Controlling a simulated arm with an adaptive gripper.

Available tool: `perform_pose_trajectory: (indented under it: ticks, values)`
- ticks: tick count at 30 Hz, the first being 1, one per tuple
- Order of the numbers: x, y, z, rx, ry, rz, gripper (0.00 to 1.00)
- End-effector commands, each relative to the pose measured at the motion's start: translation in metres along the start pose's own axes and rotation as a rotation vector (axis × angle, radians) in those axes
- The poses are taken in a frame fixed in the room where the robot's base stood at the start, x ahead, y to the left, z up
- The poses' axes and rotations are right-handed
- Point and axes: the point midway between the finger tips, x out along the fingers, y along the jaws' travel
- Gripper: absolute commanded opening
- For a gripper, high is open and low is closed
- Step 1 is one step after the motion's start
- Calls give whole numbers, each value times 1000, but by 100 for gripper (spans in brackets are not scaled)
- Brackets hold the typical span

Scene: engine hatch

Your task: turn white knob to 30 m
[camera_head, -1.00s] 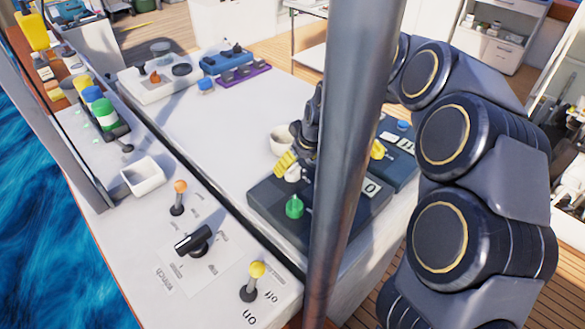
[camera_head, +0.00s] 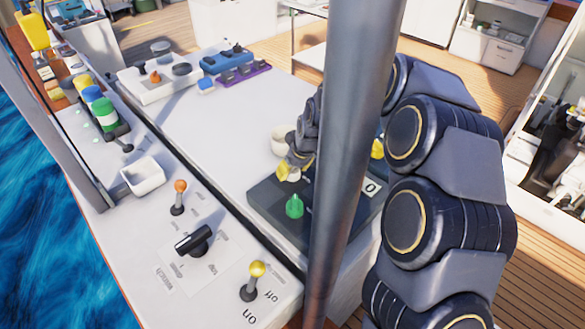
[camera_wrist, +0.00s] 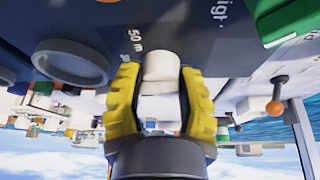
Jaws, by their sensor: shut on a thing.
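The white knob (camera_wrist: 160,85) is between the two yellow fingers of my gripper (camera_wrist: 160,100) in the wrist view. The fingers press on it from both sides. A "50 m" marking is printed on the dark panel (camera_wrist: 100,15) just left of the knob; no 30 m marking is readable. In the head view my gripper (camera_head: 288,172) is at the dark panel box (camera_head: 266,198), behind the green knob (camera_head: 294,206). The metal pole and the gripper hide much of the knob there.
A thick metal pole (camera_head: 345,150) stands in front of the panel. A black winch knob (camera_head: 194,240) and levers with orange (camera_head: 180,186) and yellow (camera_head: 257,268) tops are at the front left. The white counter (camera_head: 215,130) has free room.

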Motion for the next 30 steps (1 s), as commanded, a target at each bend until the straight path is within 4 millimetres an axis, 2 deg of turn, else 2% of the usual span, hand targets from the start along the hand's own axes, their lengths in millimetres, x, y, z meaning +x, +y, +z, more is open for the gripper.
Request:
perform_pose_trajectory:
  ticks: [13,14,15,16,26,30]
  values:
    - [0,0,-1,59,4,25,3]
    - [0,0,-1,58,4,26,45]
    - [0,0,-1,58,4,25,62]
    - [0,0,-1,58,4,25,66]
    - [-1,0,0,58,3,25,66]
    - [-14,0,-1,58,4,25,66]
